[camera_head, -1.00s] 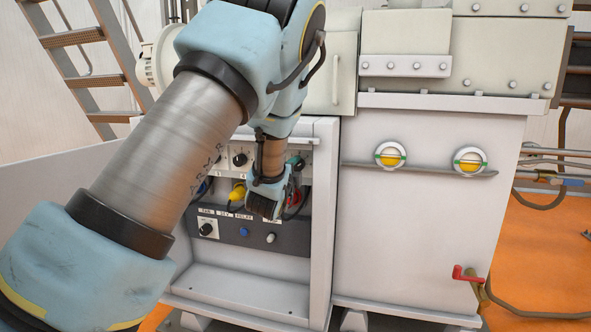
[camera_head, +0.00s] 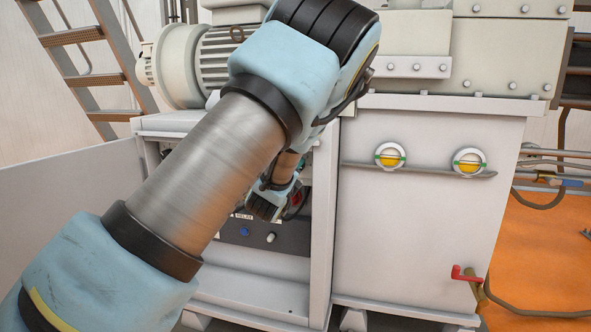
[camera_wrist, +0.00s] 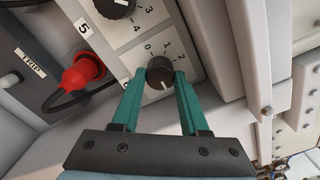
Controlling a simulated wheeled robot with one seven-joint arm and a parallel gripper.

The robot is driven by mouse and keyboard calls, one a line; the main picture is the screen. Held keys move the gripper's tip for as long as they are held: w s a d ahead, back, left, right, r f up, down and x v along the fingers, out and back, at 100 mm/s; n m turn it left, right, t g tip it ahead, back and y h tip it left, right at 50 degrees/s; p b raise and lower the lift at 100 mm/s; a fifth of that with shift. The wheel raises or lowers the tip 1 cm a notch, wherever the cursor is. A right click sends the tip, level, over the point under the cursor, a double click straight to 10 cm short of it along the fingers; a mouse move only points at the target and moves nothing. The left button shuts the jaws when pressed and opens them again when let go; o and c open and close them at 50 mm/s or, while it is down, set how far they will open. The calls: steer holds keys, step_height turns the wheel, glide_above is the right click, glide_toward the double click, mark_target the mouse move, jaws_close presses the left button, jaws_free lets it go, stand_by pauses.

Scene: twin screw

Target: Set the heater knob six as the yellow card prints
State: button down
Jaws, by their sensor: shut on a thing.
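My gripper (camera_wrist: 159,82) has its green fingers on either side of a black round knob (camera_wrist: 159,68) in the wrist view and is shut on it. The knob sits on a white dial plate (camera_wrist: 146,46) with printed numbers; 0, 1 and 2 can be read around it. A short white mark shows on the knob's edge nearest my gripper. The knob's own number label is not visible. In the head view my gripper (camera_head: 270,200) is at the control panel, and my arm hides the knob. No yellow card can be made out in either view.
Another black knob (camera_wrist: 116,6) is close beside the held one. A red plug (camera_wrist: 82,73) with a black cable and a label reading 5 (camera_wrist: 83,28) are to the left. A cabinet upright (camera_head: 324,225) stands just right of my gripper in the head view.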

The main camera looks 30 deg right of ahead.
steer(key=shift+f, duration=0.1)
stand_by(0.3)
steer(key=shift+c, duration=2.1)
jaws_free()
steer(key=v, duration=1.1)
steer(key=shift+p, duration=0.45)
steer(key=shift+w+d, duration=0.1)
